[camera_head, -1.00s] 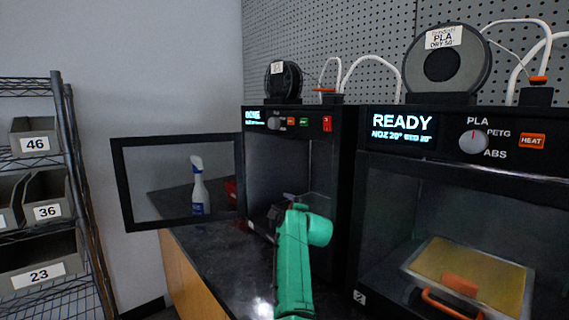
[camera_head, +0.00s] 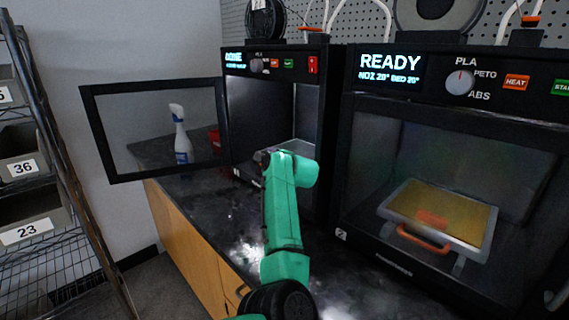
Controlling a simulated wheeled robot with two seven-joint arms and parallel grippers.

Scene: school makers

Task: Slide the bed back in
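The left printer (camera_head: 277,60) has its framed door (camera_head: 88,125) swung wide open to the left. A pale plate that looks like its bed (camera_head: 303,148) shows at the chamber's opening, mostly hidden behind my green arm. How far out the plate sits I cannot tell. My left gripper (camera_head: 263,157) is a small dark shape at that opening, beside the plate. The wrist hides its fingers, so I cannot see whether it is open, shut or touching the plate. My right gripper is not in view.
The right printer (camera_head: 405,195) reads READY and holds a yellow bed (camera_head: 445,210) with an orange handle. A spray bottle (camera_head: 182,142) and a red object (camera_head: 215,138) stand behind the open door. A wire shelf (camera_head: 50,165) with numbered bins is at the left.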

